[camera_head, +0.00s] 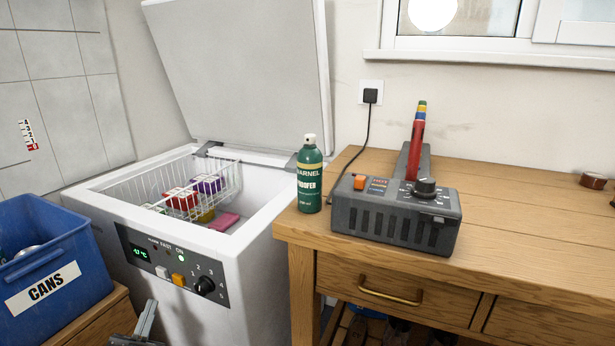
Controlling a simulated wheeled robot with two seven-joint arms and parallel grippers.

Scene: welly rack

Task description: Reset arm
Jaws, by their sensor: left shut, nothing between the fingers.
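My left gripper (147,318) shows only in part at the bottom edge, left of centre, in front of the chest freezer (190,240). Its grey fingers point up and are shut, with nothing seen between them. It is below the freezer's control panel and to the right of the blue crate marked CANS (95,275). The rest of this arm is cut off by the picture edge. My right gripper is not in view.
The freezer lid (240,70) stands open; a wire basket (225,180) inside holds coloured packs. A wooden bench (530,220) at right bears a green spray can (310,175), a grey boot-dryer-like device (395,210) and a tape roll (593,181). Dark items lie under the bench.

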